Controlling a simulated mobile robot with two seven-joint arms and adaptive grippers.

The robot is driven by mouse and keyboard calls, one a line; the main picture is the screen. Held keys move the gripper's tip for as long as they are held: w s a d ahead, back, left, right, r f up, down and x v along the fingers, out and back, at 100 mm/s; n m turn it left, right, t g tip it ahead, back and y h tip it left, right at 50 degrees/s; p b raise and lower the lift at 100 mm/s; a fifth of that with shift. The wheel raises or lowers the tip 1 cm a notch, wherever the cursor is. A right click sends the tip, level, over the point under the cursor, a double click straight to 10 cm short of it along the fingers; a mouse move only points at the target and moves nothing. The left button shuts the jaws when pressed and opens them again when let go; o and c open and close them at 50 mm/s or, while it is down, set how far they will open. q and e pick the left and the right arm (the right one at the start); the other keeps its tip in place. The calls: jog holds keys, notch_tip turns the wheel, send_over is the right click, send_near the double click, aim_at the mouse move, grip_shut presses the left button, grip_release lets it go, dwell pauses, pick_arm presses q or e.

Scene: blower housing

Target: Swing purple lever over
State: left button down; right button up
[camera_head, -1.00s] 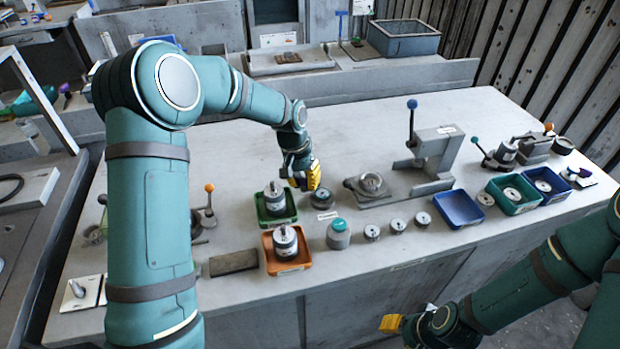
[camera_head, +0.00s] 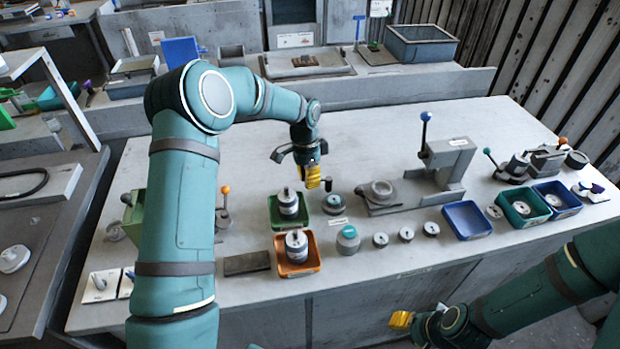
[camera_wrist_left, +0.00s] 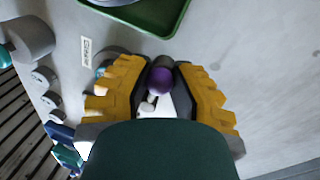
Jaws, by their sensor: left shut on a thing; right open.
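In the left wrist view a purple knob (camera_wrist_left: 160,81) sits between the yellow fingers of my left gripper (camera_wrist_left: 158,86), with a grey part above it and a white part below. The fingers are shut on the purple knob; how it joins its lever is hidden. In the head view my left gripper (camera_head: 313,177) points down over the bench, behind the green tray (camera_head: 275,222) and close to a dark round part (camera_head: 335,204). The held knob cannot be made out there. My right gripper (camera_head: 402,320) is low in front of the bench, partly seen, open and away from everything.
An orange tray (camera_head: 298,270) with a cylinder stands in front of the green tray. A clamp fixture with a blue-knobbed lever (camera_head: 424,132) stands to the right. An orange-knobbed lever (camera_head: 225,200) is at left. The bench behind is clear.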

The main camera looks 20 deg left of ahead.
pick_arm(q)
jog(key=shift+a, duration=0.1)
dwell(0.4)
jog(key=c, duration=0.8)
grip_release()
jog(key=shift+o, duration=0.2)
jog(key=shift+w+r, duration=0.1)
notch_tip(320, 180, up, 12)
jog(key=w+a, duration=0.1)
jog(key=shift+w+a+f, duration=0.25)
jog(key=shift+a, duration=0.05)
